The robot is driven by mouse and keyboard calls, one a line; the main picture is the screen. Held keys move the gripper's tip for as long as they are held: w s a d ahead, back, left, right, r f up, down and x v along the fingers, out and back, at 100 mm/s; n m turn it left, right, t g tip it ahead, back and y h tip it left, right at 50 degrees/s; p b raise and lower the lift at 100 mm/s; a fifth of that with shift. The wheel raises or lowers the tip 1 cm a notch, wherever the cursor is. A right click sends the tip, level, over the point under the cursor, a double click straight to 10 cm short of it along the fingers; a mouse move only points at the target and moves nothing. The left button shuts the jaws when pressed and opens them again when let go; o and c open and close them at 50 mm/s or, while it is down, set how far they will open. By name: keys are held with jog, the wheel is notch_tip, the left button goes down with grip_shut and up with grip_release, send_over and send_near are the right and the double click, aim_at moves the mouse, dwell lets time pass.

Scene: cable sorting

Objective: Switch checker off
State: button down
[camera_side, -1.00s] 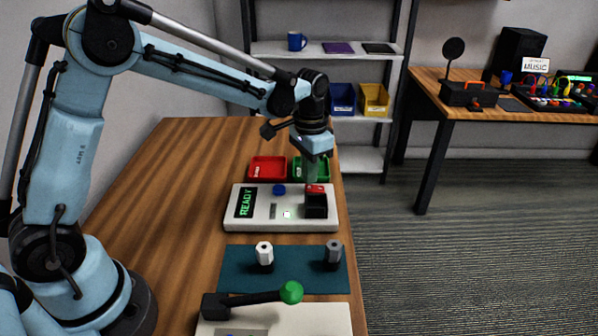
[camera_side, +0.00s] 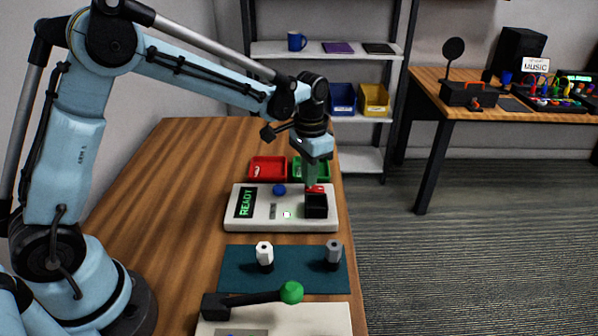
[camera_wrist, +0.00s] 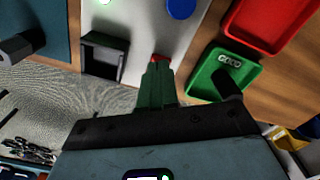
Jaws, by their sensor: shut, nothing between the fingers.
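The checker (camera_side: 262,222) is a white box on the wooden table, with a display (camera_side: 245,203) that reads READY in green. A blue button (camera_side: 279,190), a small lit green square (camera_side: 287,214) and a black block-shaped part (camera_side: 316,206) are on its top. A red rocker or button (camera_side: 317,188) sits behind the black part. My gripper (camera_side: 312,183) is shut and empty, pointing down with its tips at the red part. In the wrist view the fingertips (camera_wrist: 158,66) partly cover the red part (camera_wrist: 159,57); I cannot tell whether they touch it.
A red tray (camera_side: 268,160) and a green tray (camera_side: 324,165) stand behind the checker. In front, a teal mat (camera_side: 300,281) holds a white connector (camera_side: 264,254) and a grey one (camera_side: 333,254). A green-knobbed lever (camera_side: 291,292) is nearest. Bare table lies to the left.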

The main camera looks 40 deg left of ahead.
jog(key=shift+f, duration=0.65)
dwell(0.3)
jog(key=shift+r, duration=3.55)
jog(key=shift+s, duration=0.1)
jog(key=s+a+r+n+t, duration=0.2)
jog(key=s+t, duration=0.5)
jog(key=s, duration=0.9)
jog(key=shift+r+n, duration=0.5)
